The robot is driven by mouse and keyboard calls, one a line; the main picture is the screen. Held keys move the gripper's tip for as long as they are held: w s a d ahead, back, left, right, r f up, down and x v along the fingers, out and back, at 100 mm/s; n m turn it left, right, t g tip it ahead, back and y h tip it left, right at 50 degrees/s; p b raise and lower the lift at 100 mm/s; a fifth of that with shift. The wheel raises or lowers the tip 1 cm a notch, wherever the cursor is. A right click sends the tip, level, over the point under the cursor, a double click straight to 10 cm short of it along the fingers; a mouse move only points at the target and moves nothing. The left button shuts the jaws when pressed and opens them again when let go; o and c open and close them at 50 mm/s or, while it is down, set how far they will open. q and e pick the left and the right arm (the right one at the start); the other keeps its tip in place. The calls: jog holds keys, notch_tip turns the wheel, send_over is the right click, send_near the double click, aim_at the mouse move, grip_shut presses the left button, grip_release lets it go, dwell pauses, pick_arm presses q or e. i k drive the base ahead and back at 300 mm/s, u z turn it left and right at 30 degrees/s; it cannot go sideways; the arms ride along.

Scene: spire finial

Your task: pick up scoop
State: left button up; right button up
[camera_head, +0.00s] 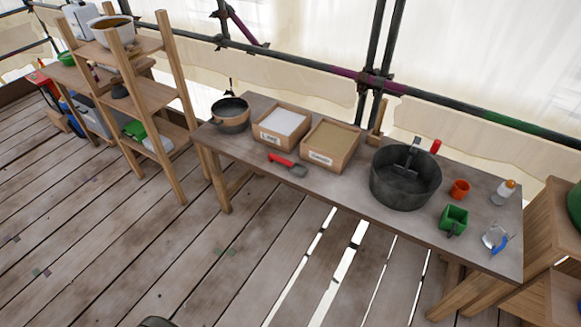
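A small tool with a red handle and a grey head (287,165), which looks like a scoop, lies on the workbench (330,190) near its front edge, in front of two wooden boxes. A small green square container with a dark handle-like part (454,218) sits at the right of the bench; I cannot tell whether it is also a scoop. Neither of my grippers is in view.
On the bench stand a white-filled box (282,124), a sand-filled box (331,144), a dark tub (405,178), a metal pot (231,114), an orange cup (459,189) and a spray bottle (503,191). A wooden shelf (147,95) stands left. The plank floor in front is clear.

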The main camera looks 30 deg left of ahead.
aim_at(296, 169)
jog(key=u, duration=0.65)
jog(key=i, duration=0.55)
jog(key=u, duration=0.75)
jog(key=i, duration=0.75)
jog(key=z, duration=0.75)
jog(key=i, duration=0.45)
jog(key=z, duration=0.5)
